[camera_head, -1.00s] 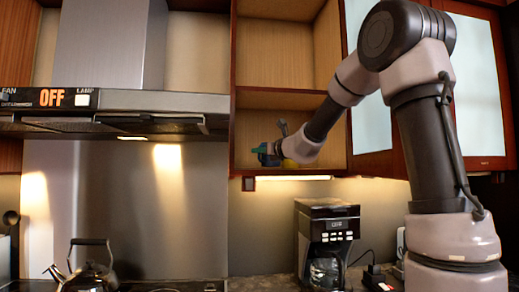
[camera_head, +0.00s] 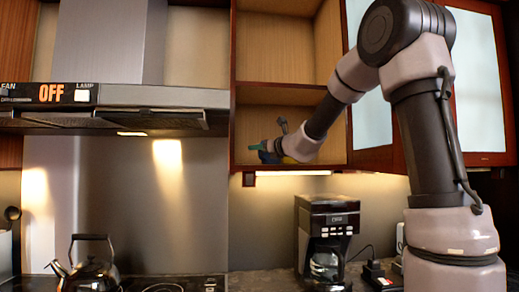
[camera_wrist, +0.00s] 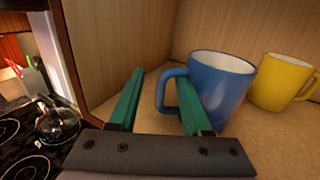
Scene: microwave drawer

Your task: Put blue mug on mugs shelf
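The blue mug (camera_wrist: 222,88) stands upright on the wooden shelf floor (camera_wrist: 158,140) in the wrist view, its handle towards the left. My gripper (camera_wrist: 160,88) is open, its two green fingers well apart. The right finger is in front of the mug's handle side and hides part of it; I cannot tell whether it touches. The left finger is clear of the mug.
A yellow mug (camera_wrist: 281,82) stands right of the blue mug, close to it. The compartment's left wall (camera_wrist: 115,45) is near the left finger. Below are a coffee maker (camera_head: 327,240), a kettle (camera_head: 88,270) and the stove. A range hood (camera_head: 150,105) is to the left.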

